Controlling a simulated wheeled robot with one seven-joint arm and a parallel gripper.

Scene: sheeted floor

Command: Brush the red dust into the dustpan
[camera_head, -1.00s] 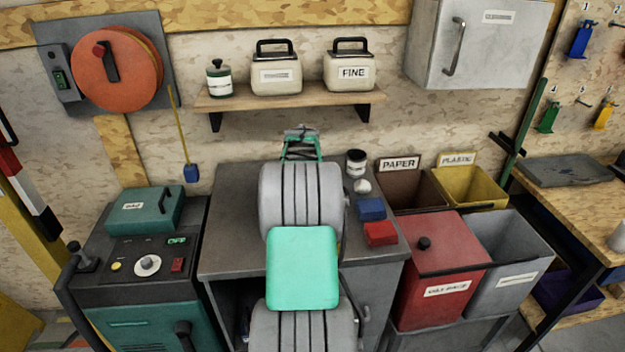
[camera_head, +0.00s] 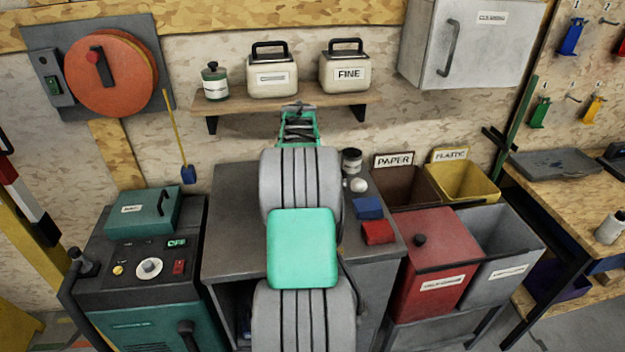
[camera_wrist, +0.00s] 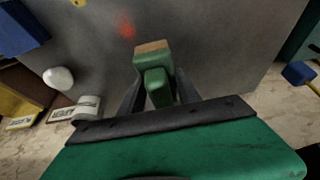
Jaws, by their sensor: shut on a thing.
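My gripper (camera_wrist: 158,88) is shut on a green brush (camera_wrist: 156,84) with a tan bristle end, held over the grey worktop (camera_wrist: 225,45). In the head view my gripper (camera_head: 299,108) is small and dark, beyond my arm, in front of the wall shelf. The red dust (camera_wrist: 124,25) is a faint blurred patch on the worktop in the wrist view, apart from the brush and up-left of it. My arm hides this part of the worktop in the head view. I cannot identify a dustpan; a small yellow piece (camera_wrist: 78,2) shows at the wrist view's top edge.
On the worktop's right side are a blue block (camera_head: 368,207), a red block (camera_head: 378,232), a white ball (camera_head: 357,185) and a jar (camera_head: 351,161). Bins (camera_head: 432,262) stand to the right, a teal machine (camera_head: 140,270) to the left. A shelf (camera_head: 285,104) juts out behind.

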